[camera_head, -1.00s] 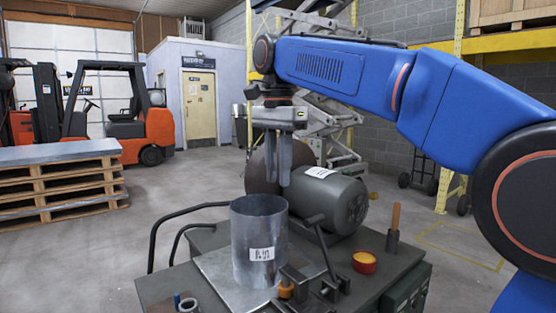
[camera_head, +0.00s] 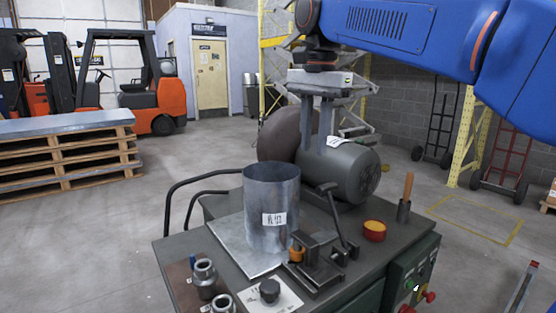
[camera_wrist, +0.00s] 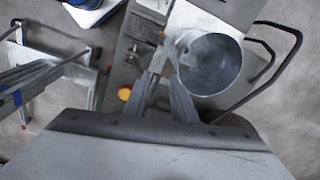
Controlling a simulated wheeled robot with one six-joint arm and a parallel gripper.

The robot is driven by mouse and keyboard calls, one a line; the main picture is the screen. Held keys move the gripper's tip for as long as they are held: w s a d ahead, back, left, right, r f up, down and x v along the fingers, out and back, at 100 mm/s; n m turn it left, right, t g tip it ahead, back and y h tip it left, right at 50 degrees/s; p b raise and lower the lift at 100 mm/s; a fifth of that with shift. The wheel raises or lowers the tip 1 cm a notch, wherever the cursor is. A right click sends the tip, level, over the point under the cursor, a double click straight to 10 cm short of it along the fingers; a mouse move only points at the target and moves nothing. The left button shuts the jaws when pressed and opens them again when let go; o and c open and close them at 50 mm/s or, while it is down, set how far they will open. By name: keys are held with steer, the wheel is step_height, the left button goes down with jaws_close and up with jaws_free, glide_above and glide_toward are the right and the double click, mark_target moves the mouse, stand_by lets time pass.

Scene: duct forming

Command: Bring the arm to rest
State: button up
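My gripper (camera_head: 316,140) hangs pointing down, its two fingers apart with nothing between them. It is above and behind the grey sheet-metal cylinder (camera_head: 271,212), in front of the motor. The cylinder stands upright on a flat metal plate (camera_head: 232,243) on the workbench and bears a white label. In the wrist view, the gripper fingers (camera_wrist: 168,55) show beside the cylinder's open top (camera_wrist: 208,64), not gripping it. My arm reaches in from the upper right.
A grey motor (camera_head: 340,172) and a dark round disc (camera_head: 280,137) stand at the bench's back. A clamp (camera_head: 318,262), an orange-topped pot (camera_head: 374,230) and a wooden-handled tool (camera_head: 407,190) are close by. Pallets (camera_head: 70,160) and a forklift (camera_head: 140,85) stand left. Open floor lies between.

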steer(key=s+d+f+n+t, duration=0.2)
steer(key=s+d+f+n, duration=0.2)
steer(key=s+d+f, duration=0.85)
steer(key=s+d+f+n, duration=0.1)
steer(key=s+d+f, duration=0.1)
steer(key=f, duration=0.4)
steer(key=s+d+f+n+t, duration=0.1)
steer(key=s+d+f+n, duration=0.1)
steer(key=s+f, duration=0.3)
steer(key=s+d+f+n+t, duration=0.1)
steer(key=s+d+f, duration=0.2)
steer(key=f, duration=0.6)
steer(key=shift+s+d, duration=0.2)
steer(key=shift+d, duration=0.1)
